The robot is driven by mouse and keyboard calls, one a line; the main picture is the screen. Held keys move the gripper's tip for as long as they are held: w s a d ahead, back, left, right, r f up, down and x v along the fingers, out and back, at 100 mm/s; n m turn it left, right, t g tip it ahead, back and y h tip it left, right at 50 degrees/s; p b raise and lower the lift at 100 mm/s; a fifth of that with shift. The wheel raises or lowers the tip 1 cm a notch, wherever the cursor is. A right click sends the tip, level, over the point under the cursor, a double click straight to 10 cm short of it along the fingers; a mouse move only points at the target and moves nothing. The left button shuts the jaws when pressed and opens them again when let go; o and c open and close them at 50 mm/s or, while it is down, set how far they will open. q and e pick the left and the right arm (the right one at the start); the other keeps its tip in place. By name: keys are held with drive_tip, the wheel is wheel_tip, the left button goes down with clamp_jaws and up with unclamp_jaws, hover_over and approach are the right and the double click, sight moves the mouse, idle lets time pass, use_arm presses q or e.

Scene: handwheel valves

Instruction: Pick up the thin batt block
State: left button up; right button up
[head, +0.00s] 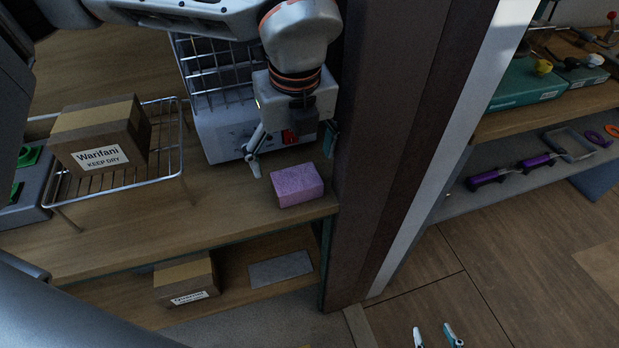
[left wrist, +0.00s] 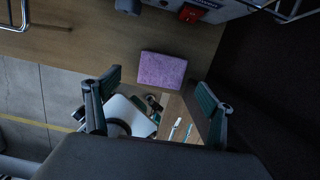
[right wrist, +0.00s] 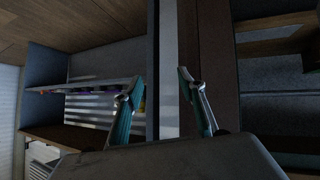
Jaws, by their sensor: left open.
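A pink-purple speckled block (head: 297,185) lies on the wooden upper shelf near its front right corner, and it also shows in the left wrist view (left wrist: 161,70). I cannot tell for sure that it is the thin batt block; a thin grey slab (head: 280,270) also lies on the lower shelf. My left gripper (head: 292,150) is open and empty above and behind the pink block. In the left wrist view the block appears between and beyond its spread fingers. My right gripper (head: 436,336) is open and empty over the floor, far from both.
A dark upright post (head: 372,150) stands just right of the pink block. A white appliance with a wire basket (head: 215,75) is behind it. A wire rack (head: 180,165) holding a cardboard box (head: 105,140) is to the left. Another box (head: 187,279) sits below.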

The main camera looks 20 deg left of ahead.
sight(296, 178)
use_arm(q)
wheel_tip(296, 178, down, 2)
drive_tip(key=shift+a, duration=0.1)
drive_tip(key=shift+w+f+b, duration=0.2)
drive_tip(key=shift+f+b, duration=0.15)
drive_tip(key=shift+f, duration=1)
drive_tip(key=shift+w+f+b, duration=0.2)
drive_tip(key=shift+f+b, duration=0.1)
drive_tip(key=shift+f, duration=1.05)
drive_tip(key=c, duration=1.1)
